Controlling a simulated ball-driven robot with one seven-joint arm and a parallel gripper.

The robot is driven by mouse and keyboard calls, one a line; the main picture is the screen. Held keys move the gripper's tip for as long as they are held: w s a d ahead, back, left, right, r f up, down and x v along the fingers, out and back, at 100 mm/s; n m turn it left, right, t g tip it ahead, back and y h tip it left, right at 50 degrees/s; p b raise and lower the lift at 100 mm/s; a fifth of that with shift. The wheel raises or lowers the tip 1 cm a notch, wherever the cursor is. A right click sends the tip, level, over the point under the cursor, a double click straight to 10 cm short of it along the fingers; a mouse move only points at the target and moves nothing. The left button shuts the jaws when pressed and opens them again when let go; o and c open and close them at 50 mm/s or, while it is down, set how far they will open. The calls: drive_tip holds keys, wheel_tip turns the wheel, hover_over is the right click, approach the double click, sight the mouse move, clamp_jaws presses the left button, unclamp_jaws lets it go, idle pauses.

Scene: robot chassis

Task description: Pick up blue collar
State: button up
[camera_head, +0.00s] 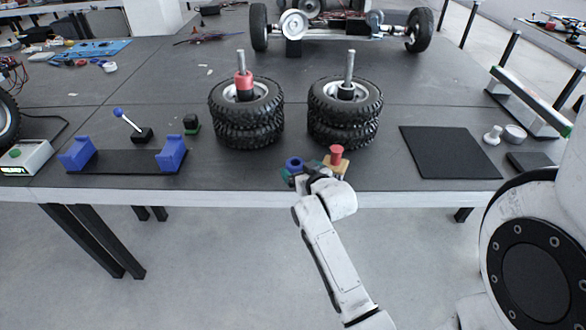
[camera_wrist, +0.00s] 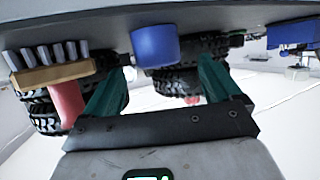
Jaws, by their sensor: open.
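The blue collar (camera_head: 293,164) is a short ring near the table's front edge, left of a small red cylinder. In the wrist view, the blue collar (camera_wrist: 155,46) shows large, roughly centred just beyond the fingertips. My gripper (camera_wrist: 164,70) is open, its two green fingers spread with nothing between them. In the head view, my gripper (camera_head: 302,178) is low at the front edge, close to the collar, and my wrist partly hides the fingers. I cannot tell whether a finger touches the collar.
Two tyre stacks (camera_head: 247,125) (camera_head: 345,125) stand behind. A black mat (camera_head: 450,152) lies right, a blue-ended cradle (camera_head: 125,163) left.

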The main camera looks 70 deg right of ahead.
sight(293, 162)
drive_tip(key=shift+x, duration=2.7)
drive_tip(key=shift+d, duration=0.1)
drive_tip(key=shift+c, duration=0.5)
drive_tip(key=shift+r, duration=0.1)
drive_tip(key=c, duration=1)
drive_tip(key=shift+o, duration=0.2)
